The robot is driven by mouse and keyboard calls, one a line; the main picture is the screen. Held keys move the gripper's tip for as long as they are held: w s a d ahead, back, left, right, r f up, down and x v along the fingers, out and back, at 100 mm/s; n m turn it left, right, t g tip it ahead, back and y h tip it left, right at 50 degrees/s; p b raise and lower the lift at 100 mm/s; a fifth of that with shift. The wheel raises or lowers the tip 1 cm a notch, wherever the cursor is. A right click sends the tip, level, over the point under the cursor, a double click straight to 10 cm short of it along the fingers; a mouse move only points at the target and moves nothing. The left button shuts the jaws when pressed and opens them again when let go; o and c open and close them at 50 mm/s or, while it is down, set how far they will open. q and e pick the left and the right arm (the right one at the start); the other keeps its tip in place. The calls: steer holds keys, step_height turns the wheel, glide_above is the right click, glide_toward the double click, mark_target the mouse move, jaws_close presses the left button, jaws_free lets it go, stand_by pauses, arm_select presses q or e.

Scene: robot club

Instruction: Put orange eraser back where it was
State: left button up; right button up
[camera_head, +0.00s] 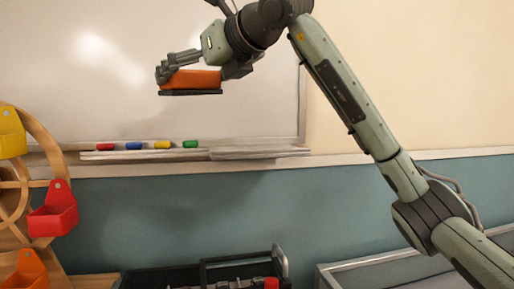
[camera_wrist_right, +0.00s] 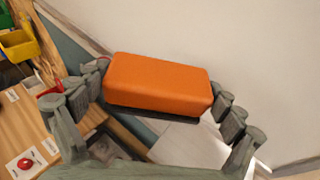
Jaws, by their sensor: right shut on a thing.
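The orange eraser (camera_head: 192,80), a block with a dark underside, is held in front of the whiteboard (camera_head: 110,60). My right gripper (camera_head: 192,75) is shut on it, above the marker tray (camera_head: 125,154). In the right wrist view the eraser (camera_wrist_right: 160,83) lies between the gripper's fingers, which touch its two ends. The tray holds several coloured markers at its left and middle part; its right part (camera_head: 262,152) has no marker on it. My left gripper is in neither view.
A wooden wheel (camera_head: 45,140) with a yellow bin (camera_head: 11,132), a red bin (camera_head: 53,212) and an orange bin (camera_head: 27,270) stands at the left. A black toolbox (camera_head: 150,279) is below the board. A grey-edged container (camera_head: 345,266) is at the lower right.

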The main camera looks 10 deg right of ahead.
mark_target(214, 80)
steer(key=d+m, duration=0.1)
steer(key=d+h, duration=0.1)
steer(key=d+m+h, duration=0.1)
steer(key=shift+w+d+f+m, duration=0.3)
steer(key=shift+w+d+f, duration=0.05)
steer(key=shift+f, duration=0.05)
steer(key=w+d+f, duration=0.1)
steer(key=d+f, duration=0.1)
steer(key=d, duration=0.1)
steer(key=w+d+f, duration=0.1)
steer(key=d+f, duration=0.1)
steer(key=d, duration=0.1)
steer(key=w+d+f+p, duration=0.1)
steer(key=d+f, duration=0.1)
steer(key=d, duration=0.1)
steer(key=shift+w+d+f, duration=0.15)
steer(key=shift+d, duration=0.25)
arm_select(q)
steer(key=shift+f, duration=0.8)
arm_select(e)
steer(key=shift+f, duration=2.05)
steer(key=shift+f, duration=0.1)
steer(key=o, duration=0.8)
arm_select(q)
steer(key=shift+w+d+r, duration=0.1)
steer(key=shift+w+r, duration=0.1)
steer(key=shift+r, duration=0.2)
